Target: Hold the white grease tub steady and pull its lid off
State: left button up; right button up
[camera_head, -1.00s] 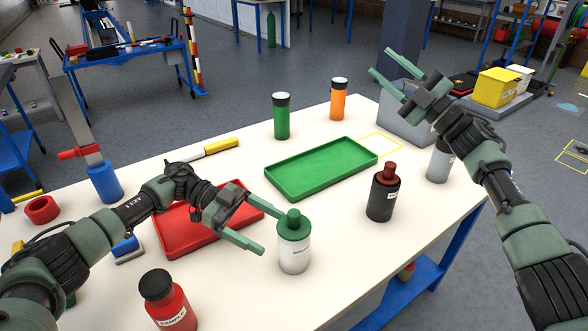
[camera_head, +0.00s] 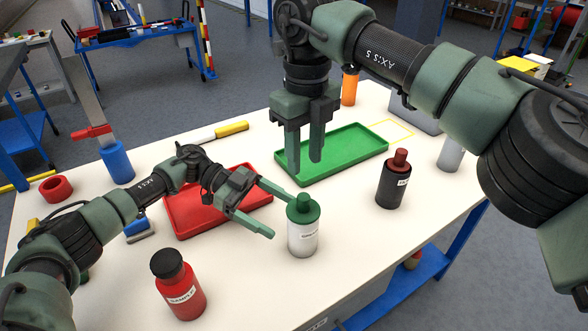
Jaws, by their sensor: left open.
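The white grease tub (camera_head: 303,241) stands upright on the table with its green lid (camera_head: 303,207) on. My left gripper (camera_head: 281,217) is open just left of the tub, with its fingers pointing toward it. The far finger's tip is close to the lid; I cannot tell whether it touches. My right gripper (camera_head: 304,165) points down over the green tray, behind the tub and higher than it. Its two fingers are apart with nothing between them.
The green tray (camera_head: 345,160) and red tray (camera_head: 183,225) lie behind and left of the tub. A dark bottle with a red cap (camera_head: 391,186) stands to the right, and a red bottle (camera_head: 181,292) at the front left. Open tabletop lies in front of the tub.

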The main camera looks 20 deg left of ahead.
aim_at(302, 228)
pick_arm(q)
jog(key=x, duration=0.7)
jog(key=shift+d+f, duration=0.1)
jog(key=shift+d, duration=0.1)
jog(key=c, duration=1.7)
